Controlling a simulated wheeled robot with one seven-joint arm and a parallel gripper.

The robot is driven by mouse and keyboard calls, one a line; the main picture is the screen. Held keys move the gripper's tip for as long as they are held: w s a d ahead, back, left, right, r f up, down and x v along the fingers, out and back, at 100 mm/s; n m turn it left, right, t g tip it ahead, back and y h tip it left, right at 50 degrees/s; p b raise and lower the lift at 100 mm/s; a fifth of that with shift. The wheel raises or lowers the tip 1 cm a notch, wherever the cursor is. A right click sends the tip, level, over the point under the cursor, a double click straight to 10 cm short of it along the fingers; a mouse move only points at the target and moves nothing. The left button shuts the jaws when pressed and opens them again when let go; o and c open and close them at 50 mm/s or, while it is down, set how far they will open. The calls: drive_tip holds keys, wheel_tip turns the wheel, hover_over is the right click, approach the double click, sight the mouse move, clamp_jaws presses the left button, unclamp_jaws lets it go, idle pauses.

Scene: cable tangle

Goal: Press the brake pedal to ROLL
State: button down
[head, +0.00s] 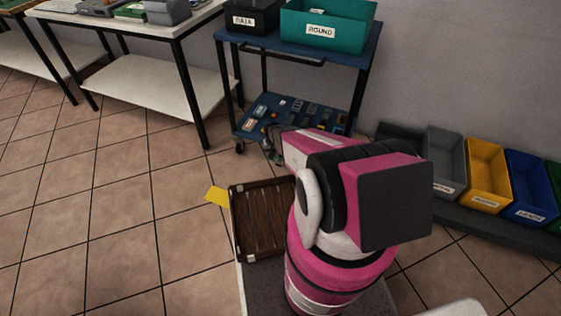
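A blue wheeled cart (370,58) stands against the wall at the back centre, with a caster (240,148) at its front left leg. I cannot make out a brake pedal or a ROLL marking on it. My pink and white arm reaches toward the cart's lower shelf. My gripper (274,150) is small and dark at the arm's far end, in front of that shelf's edge. The arm partly covers it, so I cannot tell whether its fingers are open or shut. The cart's front right corner is hidden behind the arm.
A teal ROUND bin (345,30) and a black bin (246,18) sit on the cart top. A slatted wooden tray (234,225) is beside my arm, with a yellow flat piece (216,196) at its left. Bins (485,170) line the right wall. Left floor is clear.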

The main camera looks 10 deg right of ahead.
drive_tip(key=shift+f, duration=0.9)
idle(0.5)
drive_tip(key=shift+r, duration=3.5)
drive_tip(key=s+r, duration=0.7)
drive_tip(key=r, duration=0.4)
drive_tip(key=s+r, duration=0.7)
drive_tip(key=r, duration=0.5)
drive_tip(key=s+r+n, duration=0.1)
drive_tip(key=s+r, duration=0.6)
drive_tip(key=r, duration=0.4)
drive_tip(key=shift+s+r, duration=0.15)
drive_tip(key=shift+r, duration=0.05)
